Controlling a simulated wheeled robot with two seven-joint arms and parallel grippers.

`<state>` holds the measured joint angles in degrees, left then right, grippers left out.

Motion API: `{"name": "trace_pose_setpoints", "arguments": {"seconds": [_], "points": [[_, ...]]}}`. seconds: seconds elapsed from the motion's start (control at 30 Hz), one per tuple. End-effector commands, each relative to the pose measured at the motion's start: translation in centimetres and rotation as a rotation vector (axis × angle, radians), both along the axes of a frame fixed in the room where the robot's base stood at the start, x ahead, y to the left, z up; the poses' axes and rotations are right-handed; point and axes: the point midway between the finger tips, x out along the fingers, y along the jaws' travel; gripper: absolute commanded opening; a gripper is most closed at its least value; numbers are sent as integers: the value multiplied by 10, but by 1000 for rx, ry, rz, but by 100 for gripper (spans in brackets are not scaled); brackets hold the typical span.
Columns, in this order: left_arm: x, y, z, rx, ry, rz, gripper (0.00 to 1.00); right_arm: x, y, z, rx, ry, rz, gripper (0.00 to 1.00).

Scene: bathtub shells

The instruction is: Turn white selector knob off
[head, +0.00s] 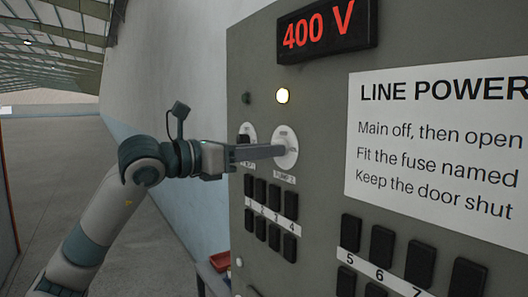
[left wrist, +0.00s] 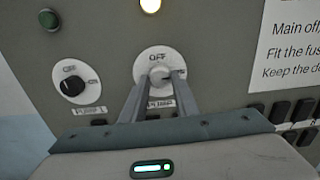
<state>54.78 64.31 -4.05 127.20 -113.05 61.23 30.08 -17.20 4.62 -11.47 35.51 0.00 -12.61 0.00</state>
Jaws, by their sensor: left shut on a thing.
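The white selector knob (left wrist: 157,73) sits on a round white plate (head: 287,134) on the grey panel. In the left wrist view the plate reads OFF at its top, with a small mark at its right. My left gripper (head: 279,151) reaches in from the left and is shut on the white knob, one finger on each side. The fingers hide part of the knob and plate, so I cannot tell which way the knob points. My right gripper is in neither view.
A black knob (left wrist: 72,86) on a similar plate is to the left. A lit yellowish lamp (head: 283,96) is above the white knob, and a dark green lamp (head: 246,98) above the black one. The display (head: 327,27) reads 400 V. Several black fuse blocks (head: 275,199) are below.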

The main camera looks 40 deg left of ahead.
Motion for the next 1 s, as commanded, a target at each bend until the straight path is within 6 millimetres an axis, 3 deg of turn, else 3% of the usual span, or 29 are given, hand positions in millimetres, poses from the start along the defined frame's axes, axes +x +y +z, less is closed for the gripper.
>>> {"name": "trace_pose_setpoints", "arguments": {"seconds": [0.37, 1.0], "points": [[-1, 0, -2, -184, 73, -2, 5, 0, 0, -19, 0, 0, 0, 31], [0, -1, -1, -734, 301, -2, 5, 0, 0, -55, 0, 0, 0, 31]]}}
